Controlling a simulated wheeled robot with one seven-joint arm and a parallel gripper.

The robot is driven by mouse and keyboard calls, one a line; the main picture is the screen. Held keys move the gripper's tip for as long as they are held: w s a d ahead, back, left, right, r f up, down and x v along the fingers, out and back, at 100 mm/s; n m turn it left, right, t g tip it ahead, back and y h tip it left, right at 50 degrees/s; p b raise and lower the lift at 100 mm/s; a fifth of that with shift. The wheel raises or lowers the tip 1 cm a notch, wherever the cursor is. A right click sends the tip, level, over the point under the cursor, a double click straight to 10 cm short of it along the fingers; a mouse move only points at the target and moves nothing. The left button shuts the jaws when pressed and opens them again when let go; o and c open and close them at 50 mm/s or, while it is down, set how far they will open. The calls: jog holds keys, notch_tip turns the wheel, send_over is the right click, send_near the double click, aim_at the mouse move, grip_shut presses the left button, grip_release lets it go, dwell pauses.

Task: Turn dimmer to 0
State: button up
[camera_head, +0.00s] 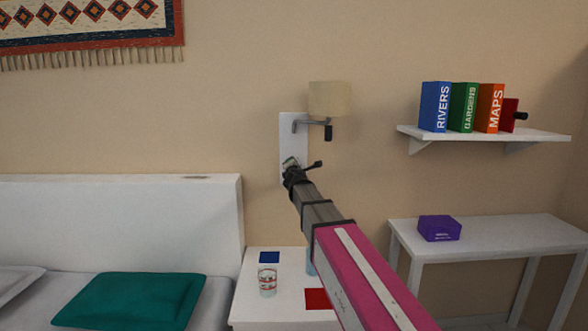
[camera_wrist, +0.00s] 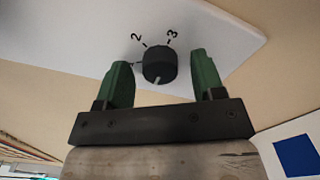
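The dimmer is a dark round knob (camera_wrist: 160,64) on a white wall plate (camera_wrist: 60,30), with the marks "2" and "3" printed above it in the wrist view. A pale pointer line on the knob faces the lower side of the picture; other marks are hidden or out of view. My gripper (camera_wrist: 162,82) is open, with one green finger on each side of the knob and a visible gap to both. In the head view my gripper (camera_head: 292,170) is at the lower part of the white plate (camera_head: 293,130), and the arm hides the knob.
A lamp with a beige shade (camera_head: 327,99) sticks out from the plate just above my gripper. Below stands a white bedside table (camera_head: 250,301) with a glass (camera_head: 267,281), a blue square (camera_head: 269,257) and a red square (camera_head: 317,298). A shelf (camera_head: 480,134) with books is at right.

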jog(key=shift+s, duration=0.15)
jog(key=s, duration=1)
jog(key=shift+s, duration=0.3)
